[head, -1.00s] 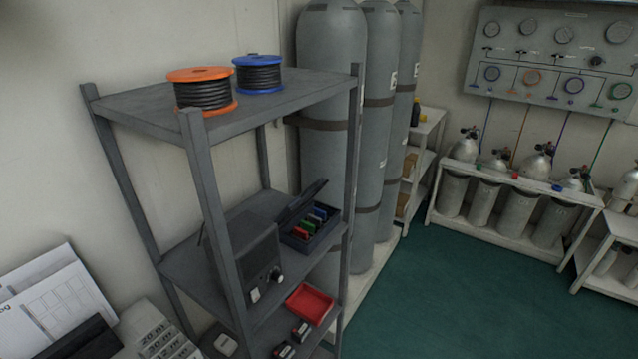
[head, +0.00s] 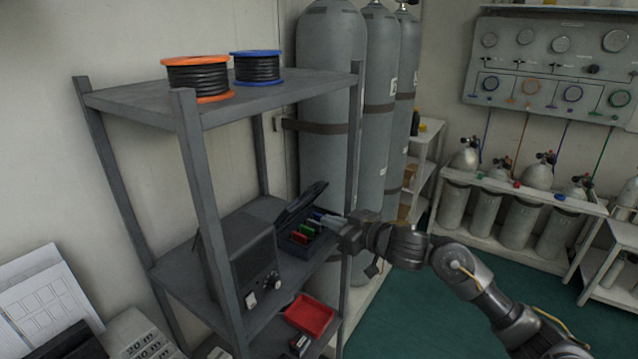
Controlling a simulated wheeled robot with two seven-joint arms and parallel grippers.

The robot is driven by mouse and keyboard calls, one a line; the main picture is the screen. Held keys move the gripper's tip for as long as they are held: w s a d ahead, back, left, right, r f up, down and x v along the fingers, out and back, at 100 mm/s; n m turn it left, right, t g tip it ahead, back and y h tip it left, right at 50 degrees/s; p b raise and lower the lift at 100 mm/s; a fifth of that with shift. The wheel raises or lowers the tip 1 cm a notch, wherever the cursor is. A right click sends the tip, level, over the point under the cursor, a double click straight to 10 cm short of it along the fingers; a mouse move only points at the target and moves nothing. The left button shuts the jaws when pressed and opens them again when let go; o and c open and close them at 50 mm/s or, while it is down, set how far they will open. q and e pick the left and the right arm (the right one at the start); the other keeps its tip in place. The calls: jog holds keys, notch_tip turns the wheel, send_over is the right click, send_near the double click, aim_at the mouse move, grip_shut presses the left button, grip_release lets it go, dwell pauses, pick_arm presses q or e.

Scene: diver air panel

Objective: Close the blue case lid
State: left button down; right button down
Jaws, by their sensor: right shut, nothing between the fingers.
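The case (head: 291,243) is a small dark blue-black box on the middle shelf of the grey rack. Its lid (head: 301,203) stands open, tilted up at the left rear. Several coloured items, red, green and blue, sit inside it. I cannot tell whether the fingers touch the lid. The gripper hides part of the case's right side. My left gripper is not in view.
A dark box with knobs (head: 245,265) stands just left of the case. A rack post (head: 354,150) rises close to my right gripper. A red tray (head: 309,315) is on the shelf below. Cable reels (head: 197,79) sit on top. Tall grey cylinders (head: 329,100) stand behind.

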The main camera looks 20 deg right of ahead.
jog(key=w+d+r+n+g+y, duration=0.1)
jog(key=w+d+r+y, duration=0.2)
jog(key=r, duration=0.8)
jog(key=p, duration=0.3)
send_over(303, 201)
jog(key=w+d, duration=0.2)
jog(key=d, duration=0.1)
jog(key=shift+w+f+h, duration=0.1)
jog(key=shift+f+h, duration=0.3)
jog(key=f, duration=0.1)
jog(key=s+d+f, duration=0.1)
jog(key=f+p, duration=0.1)
jog(key=shift+s+d+f, duration=0.15)
jog(key=shift+s, duration=0.15)
